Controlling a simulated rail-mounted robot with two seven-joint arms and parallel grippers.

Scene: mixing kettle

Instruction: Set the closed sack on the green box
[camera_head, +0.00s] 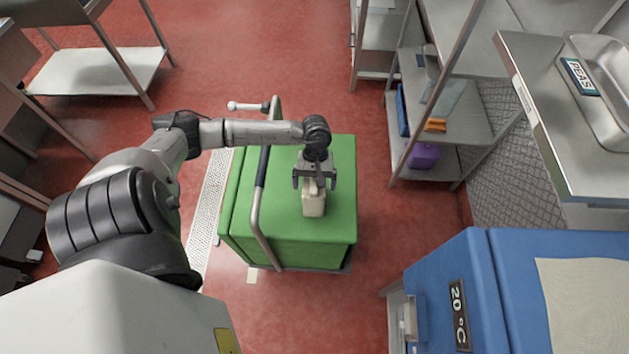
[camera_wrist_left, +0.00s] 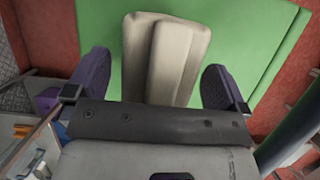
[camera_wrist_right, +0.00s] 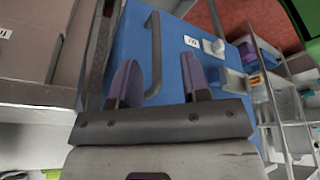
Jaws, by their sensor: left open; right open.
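The closed sack (camera_head: 314,203) is a small beige packet standing on top of the green box (camera_head: 333,226). My left gripper (camera_head: 314,183) is over the sack from above. In the left wrist view the sack (camera_wrist_left: 166,58) lies between the two spread fingers of the left gripper (camera_wrist_left: 160,85), with a gap on each side. The green lid (camera_wrist_left: 235,30) is behind it. My right gripper (camera_wrist_right: 158,85) is open and empty in the right wrist view, facing the blue box. The right arm is not in the head view.
A metal handle bar (camera_head: 259,200) runs along the green box's left side. A blue box (camera_head: 440,275) marked 20 °C stands at lower right with a beige sheet (camera_head: 590,305) on top. Steel shelves (camera_head: 465,135) stand at the back right. Red floor lies between them.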

